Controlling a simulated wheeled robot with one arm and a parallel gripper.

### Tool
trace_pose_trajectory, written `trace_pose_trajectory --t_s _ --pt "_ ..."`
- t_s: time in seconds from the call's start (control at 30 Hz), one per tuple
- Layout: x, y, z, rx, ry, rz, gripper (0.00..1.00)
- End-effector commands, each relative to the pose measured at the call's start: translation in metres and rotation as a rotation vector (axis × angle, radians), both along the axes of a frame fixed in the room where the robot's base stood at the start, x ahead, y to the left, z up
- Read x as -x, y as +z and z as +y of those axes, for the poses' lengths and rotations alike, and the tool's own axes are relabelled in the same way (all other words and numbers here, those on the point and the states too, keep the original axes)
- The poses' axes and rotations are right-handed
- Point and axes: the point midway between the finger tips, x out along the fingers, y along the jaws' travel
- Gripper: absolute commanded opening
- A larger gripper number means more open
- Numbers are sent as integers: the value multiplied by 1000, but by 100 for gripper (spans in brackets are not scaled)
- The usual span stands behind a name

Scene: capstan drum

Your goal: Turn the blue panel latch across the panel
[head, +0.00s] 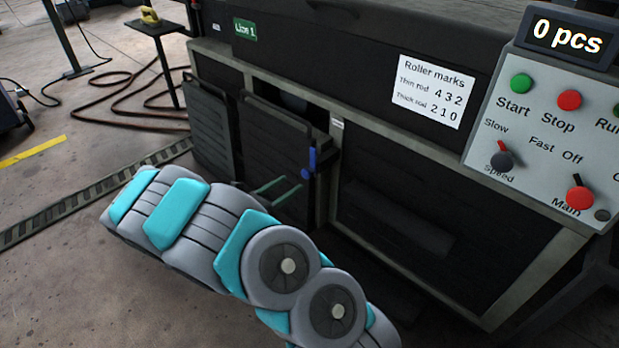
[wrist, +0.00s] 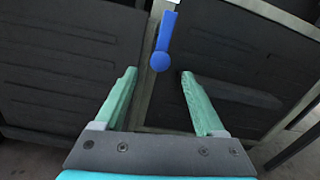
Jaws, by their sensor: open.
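The blue panel latch (head: 312,158) sits on the frame post at the right edge of a dark ribbed panel (head: 268,135). In the wrist view the latch (wrist: 165,38) stands nearly upright, with its round blue end (wrist: 160,61) at the bottom and its bar running up along the post, leaning slightly right. My gripper (head: 291,184) is open, with green fingers, low and to the left of the latch in the head view. In the wrist view my gripper (wrist: 158,75) has its fingertips on either side below the round end, apart from it and empty.
A second dark panel (head: 205,130) is at the left and a wide one (head: 400,225) at the right. The control box (head: 550,130) juts out at the upper right.

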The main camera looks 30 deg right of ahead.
Motion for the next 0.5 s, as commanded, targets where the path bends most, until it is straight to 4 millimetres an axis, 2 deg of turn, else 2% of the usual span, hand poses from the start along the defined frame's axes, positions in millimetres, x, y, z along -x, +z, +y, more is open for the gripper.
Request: trace_pose_trajectory --t_s 0.5 --pt "-21 0 -64 0 -3 -1 72"
